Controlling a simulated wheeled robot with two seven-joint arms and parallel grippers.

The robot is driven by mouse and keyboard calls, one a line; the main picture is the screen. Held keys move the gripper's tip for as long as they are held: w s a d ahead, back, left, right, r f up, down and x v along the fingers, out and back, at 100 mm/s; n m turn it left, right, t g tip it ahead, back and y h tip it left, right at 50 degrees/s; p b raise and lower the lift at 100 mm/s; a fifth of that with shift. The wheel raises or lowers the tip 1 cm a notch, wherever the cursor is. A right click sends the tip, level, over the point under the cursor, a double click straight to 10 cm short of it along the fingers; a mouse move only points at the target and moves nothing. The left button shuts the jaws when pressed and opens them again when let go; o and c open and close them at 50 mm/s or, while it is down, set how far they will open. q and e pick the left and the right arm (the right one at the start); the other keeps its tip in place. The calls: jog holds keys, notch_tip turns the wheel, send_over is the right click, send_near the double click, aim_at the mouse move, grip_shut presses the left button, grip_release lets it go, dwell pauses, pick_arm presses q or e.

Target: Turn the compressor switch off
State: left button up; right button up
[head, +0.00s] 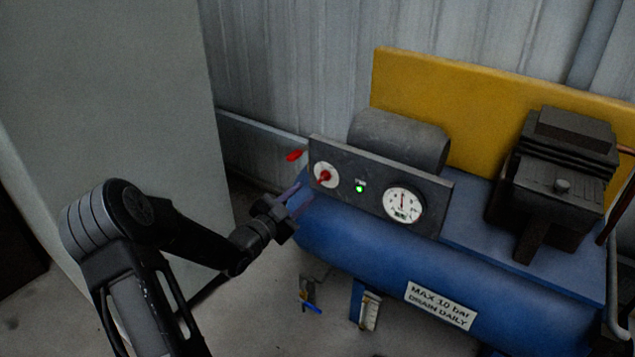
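The compressor is a blue horizontal tank (350,238) with a dark grey control panel (384,183) on top. At the panel's left end is the switch, a red knob (325,176) on a round white plate. A small green lamp (360,188) beside it is lit. My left gripper (303,194) is just left of and below the switch, near the tank's left end. Its two fingers point toward the panel with a gap between them, and nothing shows between them. The knob is not covered by the gripper. My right gripper is out of view.
A pressure gauge (404,204) sits on the panel's right. A red lever (294,155) on a wall pipe is close to the panel's left edge. A dark motor (558,170) and yellow guard (455,100) stand behind. A grey cabinet (120,100) stands at left.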

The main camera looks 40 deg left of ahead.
aim_at(321, 179)
pick_arm(q)
jog(key=w+b, duration=0.1)
jog(key=w, duration=0.6)
jog(key=shift+w, duration=0.3)
jog(key=shift+c, duration=0.2)
grip_shut()
